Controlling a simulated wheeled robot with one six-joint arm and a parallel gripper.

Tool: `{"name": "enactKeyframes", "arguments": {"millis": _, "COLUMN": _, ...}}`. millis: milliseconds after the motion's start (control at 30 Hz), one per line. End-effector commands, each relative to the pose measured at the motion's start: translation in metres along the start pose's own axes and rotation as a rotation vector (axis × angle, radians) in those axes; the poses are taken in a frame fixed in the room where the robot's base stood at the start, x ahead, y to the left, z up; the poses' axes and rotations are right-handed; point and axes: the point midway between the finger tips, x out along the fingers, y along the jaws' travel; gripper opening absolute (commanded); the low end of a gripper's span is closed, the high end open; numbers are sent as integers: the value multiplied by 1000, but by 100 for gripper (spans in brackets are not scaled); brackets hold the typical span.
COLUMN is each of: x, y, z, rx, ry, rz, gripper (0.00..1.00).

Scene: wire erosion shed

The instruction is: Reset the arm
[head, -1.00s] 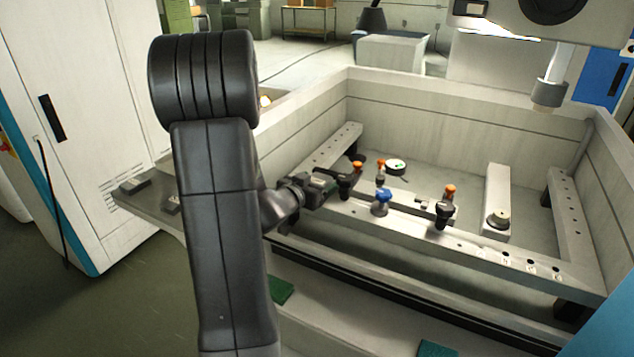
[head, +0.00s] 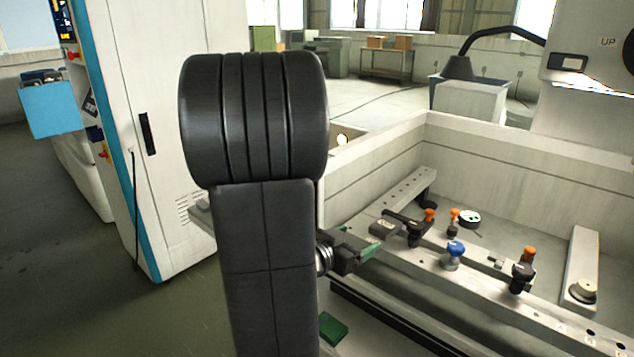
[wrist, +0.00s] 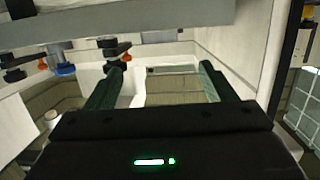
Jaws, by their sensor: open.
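My arm rises dark in the middle of the head view and hides part of the tank's left side. My gripper (head: 372,252) shows to the right of the arm, near the front rail of the machine tank. In the wrist view my gripper (wrist: 160,88) has its two green fingers wide apart, with nothing between them. The black clamp with an orange knob (head: 416,228) is beyond the gripper; it also shows in the wrist view (wrist: 115,50) near the left finger. Whether they touch cannot be told.
The tank wall (head: 500,150) encloses the rails. A blue knob (head: 455,249) and another orange-topped clamp (head: 522,272) stand on the front rail. A white cabinet (head: 160,130) stands left of my arm. A green pad (head: 332,328) lies on the front ledge. Open floor is at lower left.

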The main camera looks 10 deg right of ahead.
Motion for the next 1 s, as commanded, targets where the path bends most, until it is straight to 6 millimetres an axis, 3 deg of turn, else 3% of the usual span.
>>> {"name": "enactKeyframes", "arguments": {"millis": 367, "x": 13, "y": 0, "z": 0, "rx": 1, "ry": 0, "rz": 4, "gripper": 77}}
{"name": "enactKeyframes", "arguments": {"millis": 1000, "x": 125, "y": 0, "z": 0, "rx": 0, "ry": -2, "rz": 2, "gripper": 77}}
